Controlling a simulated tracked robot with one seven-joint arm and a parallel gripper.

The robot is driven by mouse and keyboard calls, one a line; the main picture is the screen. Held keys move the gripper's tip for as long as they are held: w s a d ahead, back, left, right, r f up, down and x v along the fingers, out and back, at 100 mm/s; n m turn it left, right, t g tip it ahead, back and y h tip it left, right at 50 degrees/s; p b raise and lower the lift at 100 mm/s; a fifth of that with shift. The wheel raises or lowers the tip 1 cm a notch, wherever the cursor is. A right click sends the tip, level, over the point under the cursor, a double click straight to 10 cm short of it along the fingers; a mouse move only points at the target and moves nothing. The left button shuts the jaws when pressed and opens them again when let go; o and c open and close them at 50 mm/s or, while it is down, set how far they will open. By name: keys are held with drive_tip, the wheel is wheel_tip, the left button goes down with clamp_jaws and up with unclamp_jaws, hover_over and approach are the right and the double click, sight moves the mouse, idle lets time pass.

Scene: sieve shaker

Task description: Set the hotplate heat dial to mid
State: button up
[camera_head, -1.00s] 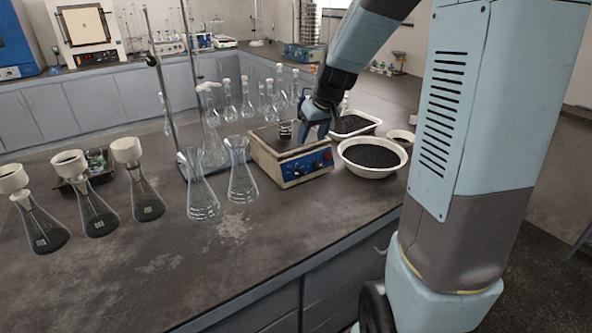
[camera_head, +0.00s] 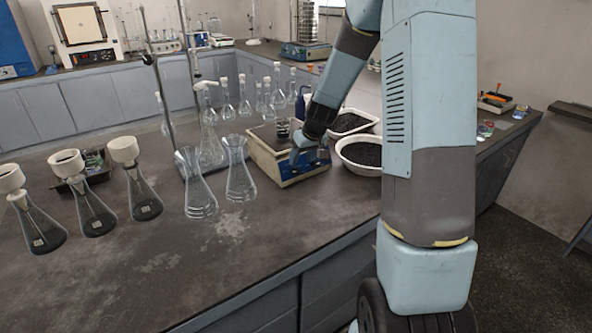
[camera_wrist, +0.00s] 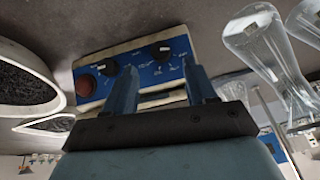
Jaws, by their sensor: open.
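The hotplate (camera_head: 268,153) is a cream box with a blue front panel, standing on the bench. In the wrist view, which is upside down, its blue panel (camera_wrist: 140,72) carries two black dials, one at the left (camera_wrist: 107,68) and one at the right (camera_wrist: 160,52), and a red round button (camera_wrist: 86,86). I cannot read which dial is for heat. My gripper (camera_head: 302,156) is in front of the panel and hides part of it in the head view. In the wrist view my gripper (camera_wrist: 162,78) is open and empty, its fingers spread below the right dial, apart from it.
Glass flasks (camera_head: 240,172) stand left of the hotplate. A white bowl of dark grains (camera_head: 345,158) and a tray of dark grains (camera_head: 372,122) stand to its right. A small dark item (camera_head: 283,127) sits on the hotplate. The bench front (camera_head: 230,250) is clear.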

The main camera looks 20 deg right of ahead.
sight(296, 171)
drive_tip(key=shift+x, duration=3.25)
drive_tip(key=shift+c, duration=0.2)
